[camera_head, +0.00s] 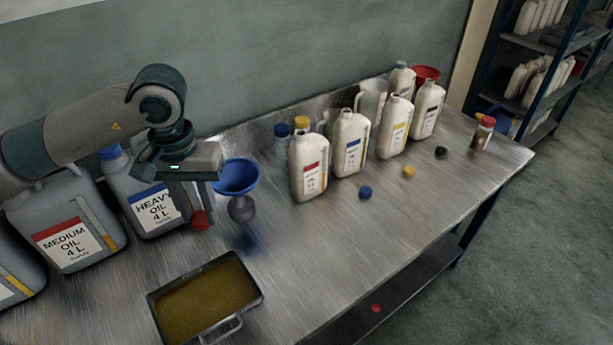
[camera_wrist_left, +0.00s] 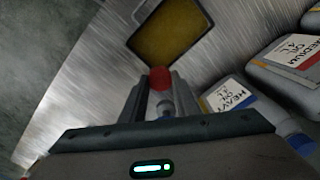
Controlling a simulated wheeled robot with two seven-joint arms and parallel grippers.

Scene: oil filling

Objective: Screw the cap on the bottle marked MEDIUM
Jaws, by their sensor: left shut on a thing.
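My left gripper (camera_head: 197,208) points down over the table in front of the HEAVY OIL can. It is shut on a red cap (camera_head: 200,220), which also shows between the fingertips in the left wrist view (camera_wrist_left: 160,78). A white bottle (camera_head: 309,178) with a red label stands right of the gripper, well apart from it; its small print is unreadable. A large grey can (camera_head: 80,248) marked MEDIUM OIL 4 L, also with a red label, stands at the left. My right gripper is not in view.
A blue funnel (camera_head: 237,178) stands just right of the gripper. An oil tray (camera_head: 160,315) lies at the front. White bottles with blue (camera_head: 350,140) and yellow (camera_head: 395,125) labels stand in the row. Loose blue (camera_head: 365,192) and yellow (camera_head: 409,171) caps lie before them. The right front is clear.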

